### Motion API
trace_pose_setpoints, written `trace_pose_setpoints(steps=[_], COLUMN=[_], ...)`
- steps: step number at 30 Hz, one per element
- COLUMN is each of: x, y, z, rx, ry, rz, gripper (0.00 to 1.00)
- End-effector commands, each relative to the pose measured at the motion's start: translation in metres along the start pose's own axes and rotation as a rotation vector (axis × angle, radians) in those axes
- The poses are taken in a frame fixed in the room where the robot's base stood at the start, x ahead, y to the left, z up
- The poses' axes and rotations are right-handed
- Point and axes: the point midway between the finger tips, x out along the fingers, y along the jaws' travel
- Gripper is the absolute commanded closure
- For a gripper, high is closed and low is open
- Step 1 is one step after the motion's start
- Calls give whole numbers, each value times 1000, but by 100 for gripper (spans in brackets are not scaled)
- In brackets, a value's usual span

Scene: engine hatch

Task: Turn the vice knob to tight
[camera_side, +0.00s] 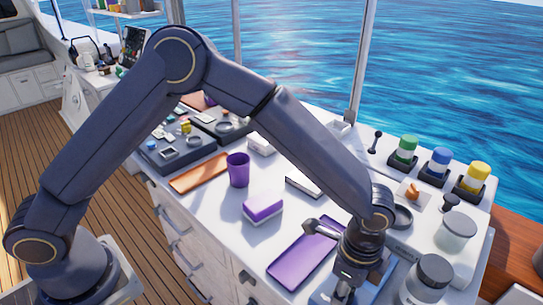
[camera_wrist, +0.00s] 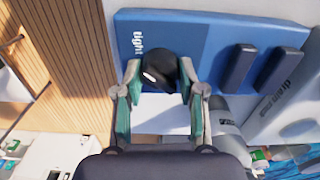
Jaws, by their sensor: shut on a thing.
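The vice is a blue block (camera_wrist: 215,35) with the word "tight" printed upright on its left part in the wrist view. Its black round knob (camera_wrist: 161,70) has a white mark on its left side, close to the "tight" label. My gripper (camera_wrist: 160,82) has one finger on each side of the knob and is shut on it. In the side view my gripper (camera_side: 345,291) points down over the blue vice (camera_side: 322,296) at the bottom edge. There the knob is hidden.
Two dark blocks (camera_wrist: 254,67) stand on the right of the vice. A purple tray (camera_side: 303,253), a purple-topped sponge (camera_side: 262,208) and a purple cup (camera_side: 238,169) are to the left of my gripper. A black-lidded jar (camera_side: 430,280) stands close on its right.

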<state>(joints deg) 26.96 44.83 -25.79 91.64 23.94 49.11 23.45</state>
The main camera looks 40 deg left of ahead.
Motion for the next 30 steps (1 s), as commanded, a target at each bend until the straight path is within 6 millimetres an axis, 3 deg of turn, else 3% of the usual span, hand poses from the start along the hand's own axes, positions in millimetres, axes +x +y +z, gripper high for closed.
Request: trace_pose_setpoints(steps=[2,3,9,20,23,30], x=[0,0,0,-4,-15,-68], y=[0,0,0,0,-1,-1], z=[0,0,0,0,-1,-1], rx=[-1,-1,-2,-2,-3,-3], ry=[0,0,0,1,3,4], rz=[-1,-1,0,-1,-3,-5], gripper=[96,58,37,35,35,35])
